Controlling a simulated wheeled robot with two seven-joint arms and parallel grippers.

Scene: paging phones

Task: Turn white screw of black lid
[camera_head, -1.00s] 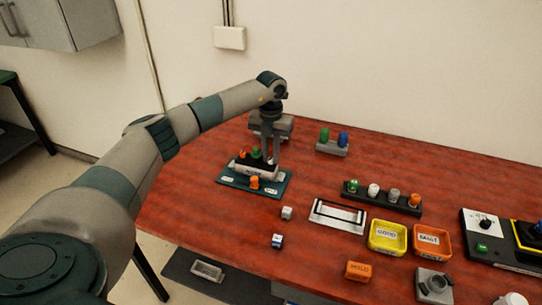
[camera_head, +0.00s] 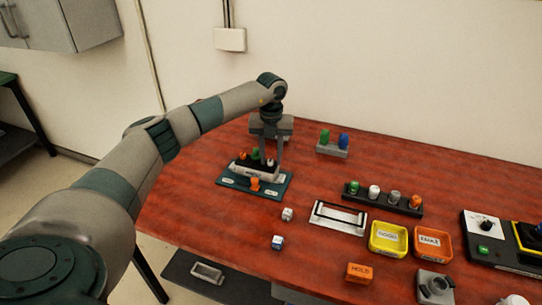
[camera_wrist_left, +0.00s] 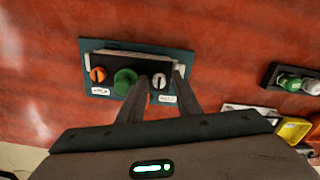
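The black lid (camera_head: 248,162) lies on a pale block on a teal plate (camera_head: 226,182) at the table's left. It carries a row of an orange screw (camera_head: 242,156), a green screw (camera_head: 255,154) and the white screw (camera_head: 270,162). In the left wrist view the white screw (camera_wrist_left: 159,81) has a dark slot and sits at the row's right end. My left gripper (camera_head: 270,152) points down over this end. Its fingers (camera_wrist_left: 160,78) are apart, one on each side of the white screw, with visible gaps; contact cannot be seen. My right gripper is not in view.
An orange peg (camera_head: 254,183) stands at the plate's front. A grey block with green and blue knobs (camera_head: 332,148) is behind right. A rack of coloured knobs (camera_head: 383,199), a yellow bin (camera_head: 388,251) and an orange bin (camera_head: 429,256) stand to the right. Two small cubes (camera_head: 287,214) lie nearer.

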